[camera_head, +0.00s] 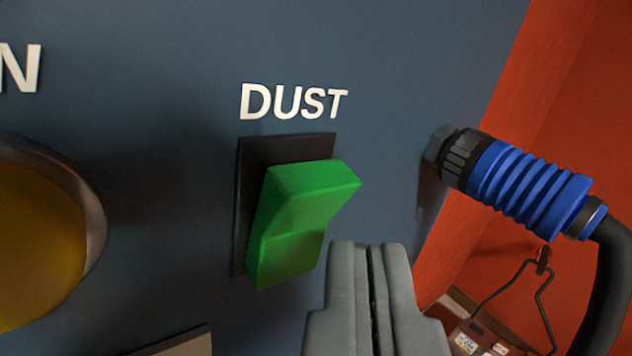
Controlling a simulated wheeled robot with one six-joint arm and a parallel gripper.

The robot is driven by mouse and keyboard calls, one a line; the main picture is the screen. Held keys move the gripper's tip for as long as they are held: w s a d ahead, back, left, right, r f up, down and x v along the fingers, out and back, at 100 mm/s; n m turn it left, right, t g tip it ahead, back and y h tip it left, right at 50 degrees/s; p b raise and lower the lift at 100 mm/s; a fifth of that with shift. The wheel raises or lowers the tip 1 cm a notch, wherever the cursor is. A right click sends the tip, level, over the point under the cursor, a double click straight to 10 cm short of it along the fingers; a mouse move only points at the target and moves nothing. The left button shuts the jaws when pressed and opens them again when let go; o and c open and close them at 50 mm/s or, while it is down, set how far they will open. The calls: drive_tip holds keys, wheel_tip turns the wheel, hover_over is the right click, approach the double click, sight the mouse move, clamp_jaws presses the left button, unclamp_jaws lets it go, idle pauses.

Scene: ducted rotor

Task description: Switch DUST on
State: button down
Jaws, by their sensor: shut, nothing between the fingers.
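The green DUST rocker switch (297,218) sits in a dark frame (252,170) on a blue-grey panel. The white DUST label (292,102) is right above it. The rocker's upper end stands out from the panel, and its lower part slopes back toward the frame. My gripper (369,250) is shut and empty, just right of and below the rocker in the picture. Its fingertips are close to the rocker's lower right side; I cannot tell the gap in depth. Part of the frame's right side is hidden behind the rocker.
A round yellow part with a metal rim (95,215) is at the left. A blue ribbed connector (528,190) with a black hose (610,280) juts out at the right. A red wall (575,90) lies beyond the panel's right edge. A pale plate (180,346) shows at the bottom.

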drive_tip(key=shift+w+a+r, duration=0.15)
drive_tip(key=shift+w+a, duration=0.05)
drive_tip(key=shift+w+a+r, duration=0.15)
drive_tip(key=shift+w+a, duration=0.15)
idle(1.1)
drive_tip(key=shift+s, duration=0.1)
drive_tip(key=shift+s+d+f, duration=0.35)
drive_tip(key=shift+s+d, duration=0.15)
drive_tip(key=shift+d, duration=0.05)
drive_tip(key=shift+d, duration=0.1)
idle(0.3)
drive_tip(key=s+d+f, duration=0.2)
drive_tip(key=s+d, duration=0.1)
drive_tip(key=shift+s, duration=0.1)
idle(0.4)
